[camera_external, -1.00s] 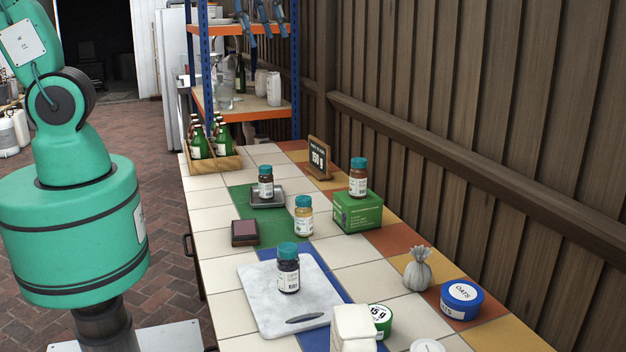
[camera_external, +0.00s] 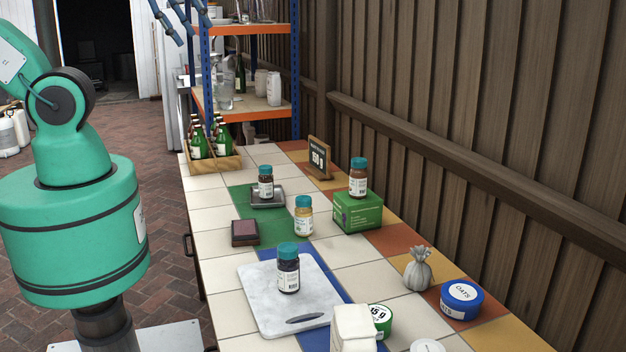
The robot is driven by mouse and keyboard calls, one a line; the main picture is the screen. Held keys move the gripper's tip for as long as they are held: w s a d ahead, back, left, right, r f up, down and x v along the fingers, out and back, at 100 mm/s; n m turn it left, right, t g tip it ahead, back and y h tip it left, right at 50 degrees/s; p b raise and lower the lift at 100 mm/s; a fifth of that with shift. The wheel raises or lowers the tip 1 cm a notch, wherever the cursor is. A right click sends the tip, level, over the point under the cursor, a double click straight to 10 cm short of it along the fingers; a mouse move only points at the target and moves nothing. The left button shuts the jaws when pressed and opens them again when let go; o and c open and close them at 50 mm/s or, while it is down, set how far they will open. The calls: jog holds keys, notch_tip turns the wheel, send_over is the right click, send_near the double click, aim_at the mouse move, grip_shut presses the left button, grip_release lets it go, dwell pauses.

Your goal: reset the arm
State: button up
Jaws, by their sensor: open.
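My gripper (camera_external: 184,22) shows only in part at the top edge of the external view. Its blue-grey fingers are spread apart with nothing between them. It is up in the air, at the left of the shelf rack and well above the table. The upper part of the gripper and the arm's wrist are cut off by the frame. My teal arm rises from its base at the left.
The tiled table (camera_external: 222,268) holds a jar on a marble board (camera_external: 258,290), a jar on a scale (camera_external: 265,203), a yellowish jar (camera_external: 304,222), a jar on a green box (camera_external: 357,212), and a bottle crate (camera_external: 215,165). The shelf rack (camera_external: 297,70) stands behind.

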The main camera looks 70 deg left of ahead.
jog(key=shift+f+b, duration=0.75)
jog(key=shift+b, duration=0.05)
